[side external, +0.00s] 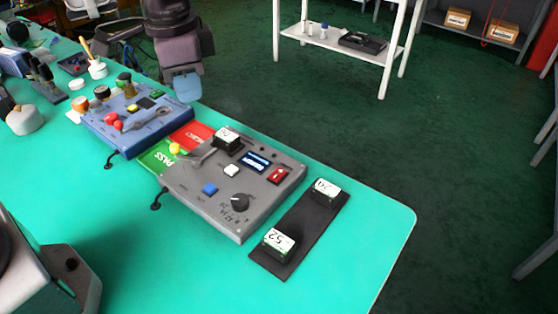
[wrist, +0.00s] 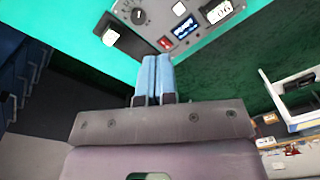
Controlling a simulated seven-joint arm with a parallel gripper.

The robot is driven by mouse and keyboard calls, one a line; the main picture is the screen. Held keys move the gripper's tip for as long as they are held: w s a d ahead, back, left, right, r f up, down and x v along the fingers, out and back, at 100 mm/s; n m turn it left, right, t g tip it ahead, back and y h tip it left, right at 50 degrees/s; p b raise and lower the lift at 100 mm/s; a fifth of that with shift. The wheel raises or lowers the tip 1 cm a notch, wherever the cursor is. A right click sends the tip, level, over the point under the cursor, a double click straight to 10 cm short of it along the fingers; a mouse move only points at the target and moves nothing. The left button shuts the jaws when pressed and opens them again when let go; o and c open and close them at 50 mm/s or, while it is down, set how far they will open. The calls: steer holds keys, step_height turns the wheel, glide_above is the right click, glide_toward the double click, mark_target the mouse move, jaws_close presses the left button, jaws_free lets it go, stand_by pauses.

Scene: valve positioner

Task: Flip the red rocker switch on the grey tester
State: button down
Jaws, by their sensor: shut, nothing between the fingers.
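The grey tester (side external: 222,204) lies on the teal table in the side view, with a black knob, a blue button, a white button and a small display. Its red rocker switch (side external: 279,175) sits near the right edge of its top face. The switch also shows in the wrist view (wrist: 165,43), small, just above the fingertips in the picture; which way it is tipped is hard to tell. My gripper (side external: 187,88) is shut and empty, with blue fingers together, up and left of the grey tester in the side view. Its fingers also show in the wrist view (wrist: 156,58).
A blue control box (side external: 135,125) stands left of the tester. Red and green cards (side external: 190,135) lie between them. A numbered block (side external: 227,138) sits on the tester. A dark strip (side external: 300,232) with two numbered blocks lies to the right. The table's front right is clear.

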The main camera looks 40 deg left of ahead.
mark_target(279, 171)
steer(key=w+d+f+m, duration=0.3)
steer(key=w+f+m, duration=0.1)
steer(key=w+m, duration=0.1)
steer(key=w+d+f+m, duration=0.3)
steer(key=w+d+m, duration=0.1)
steer(key=w+m, duration=0.2)
steer(key=shift+w+d+f+g, duration=0.25)
steer(key=shift+w+f+g, duration=0.1)
steer(key=shift+w, duration=0.5)
step_height(279, 171, down, 14)
steer(key=shift+f, duration=0.1)
steer(key=shift+f, duration=0.25)
